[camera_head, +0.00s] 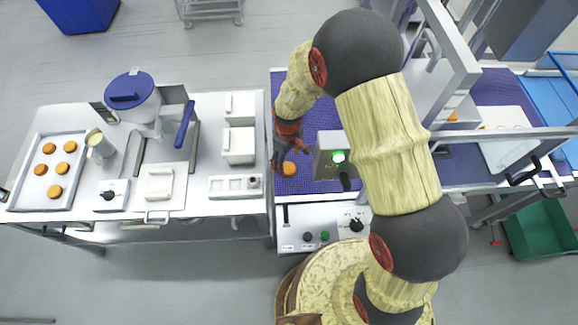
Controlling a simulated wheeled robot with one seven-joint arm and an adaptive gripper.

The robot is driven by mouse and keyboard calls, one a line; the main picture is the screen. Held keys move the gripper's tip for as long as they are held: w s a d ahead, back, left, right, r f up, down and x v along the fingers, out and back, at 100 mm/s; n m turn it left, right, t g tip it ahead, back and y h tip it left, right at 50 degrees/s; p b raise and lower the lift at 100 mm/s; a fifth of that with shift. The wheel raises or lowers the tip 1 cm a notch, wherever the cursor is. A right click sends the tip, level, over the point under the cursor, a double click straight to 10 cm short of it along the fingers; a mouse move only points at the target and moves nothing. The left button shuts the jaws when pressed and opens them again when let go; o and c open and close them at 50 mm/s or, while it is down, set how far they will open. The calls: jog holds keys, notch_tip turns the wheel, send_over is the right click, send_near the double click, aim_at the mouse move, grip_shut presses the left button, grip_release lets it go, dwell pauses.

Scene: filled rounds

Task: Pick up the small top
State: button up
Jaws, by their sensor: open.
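Small round orange-brown pieces are in view, and I cannot tell for sure which is the small top. One round (289,168) lies on the blue mesh belt (315,187), just below my gripper in the picture. My gripper (287,156) points down over the belt with its fingers apart and nothing seen between them. The gap in height between fingertips and round cannot be judged. Several similar rounds (55,192) lie apart on a metal tray (22,200) at the far left. Another small orange piece (453,116) shows on the belt's right part, beyond my arm.
A grey box with a green light (338,156) stands close right of my gripper. On the left table are a blue-lidded hopper machine (133,97), a metal jug (100,144) and white lidded boxes (239,146). A metal frame (455,45) rises over the belt at right.

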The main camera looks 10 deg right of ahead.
aim_at(288, 168)
jog(key=shift+f+p, duration=0.3)
jog(key=shift+f, duration=2.35)
jog(key=c, duration=0.3)
jog(key=c, duration=0.6)
